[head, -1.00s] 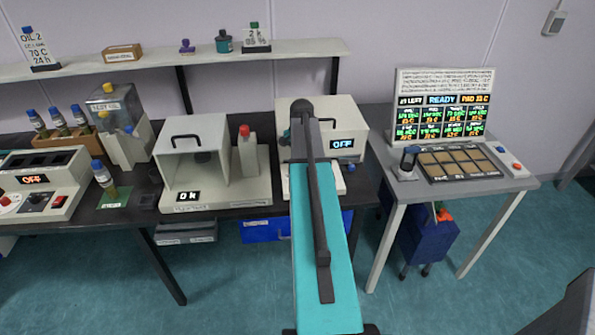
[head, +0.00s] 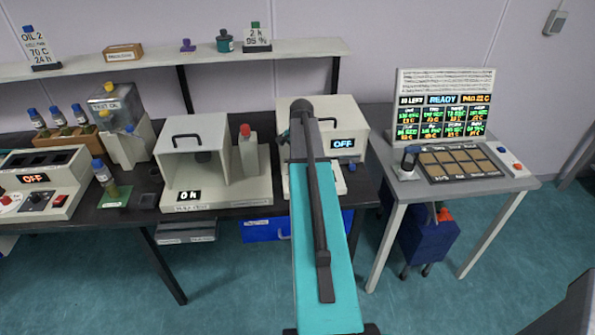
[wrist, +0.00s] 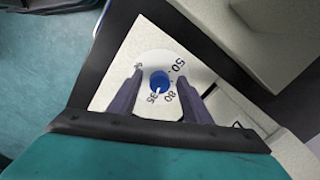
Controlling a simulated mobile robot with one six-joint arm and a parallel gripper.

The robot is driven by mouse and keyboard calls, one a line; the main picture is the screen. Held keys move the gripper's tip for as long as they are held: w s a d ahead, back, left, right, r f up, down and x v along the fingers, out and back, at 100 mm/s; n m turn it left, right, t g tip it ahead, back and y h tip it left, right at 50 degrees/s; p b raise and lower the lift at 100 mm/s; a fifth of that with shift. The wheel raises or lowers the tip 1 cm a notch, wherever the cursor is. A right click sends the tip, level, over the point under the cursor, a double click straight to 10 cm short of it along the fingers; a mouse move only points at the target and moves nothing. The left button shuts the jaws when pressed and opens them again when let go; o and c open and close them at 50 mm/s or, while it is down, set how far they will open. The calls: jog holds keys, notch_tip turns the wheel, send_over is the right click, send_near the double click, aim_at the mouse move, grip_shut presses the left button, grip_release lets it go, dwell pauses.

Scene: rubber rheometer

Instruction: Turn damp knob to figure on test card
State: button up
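The damp knob (wrist: 160,80) is a small blue knob on a white round dial (wrist: 146,66), marked 50, 80 and 95, with a further mark too small to read. Its white pointer mark is toward 95. My gripper (wrist: 160,76) is open, one dark finger on each side of the knob, with gaps showing; I cannot tell how deep the fingers reach. In the head view my arm hides the gripper and the dial. The test card (head: 257,38) stands on the shelf and reads 95 % under a "2" line.
A white cabinet with an OFF display (head: 343,144) stands behind my arm. A white open-fronted unit (head: 205,160) with a red-topped post is left of it. A screen (head: 443,110) reading READY stands on the right table. Floor is clear in front.

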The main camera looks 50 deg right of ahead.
jog(key=shift+r, duration=0.1)
jog(key=shift+d+r, duration=0.1)
jog(key=shift+r, duration=0.25)
notch_tip(320, 180, up, 13)
jog(key=b, duration=0.2)
jog(key=shift+s+b, duration=0.3)
jog(key=shift+b, duration=0.1)
jog(key=shift+s+f, duration=0.1)
dwell(0.7)
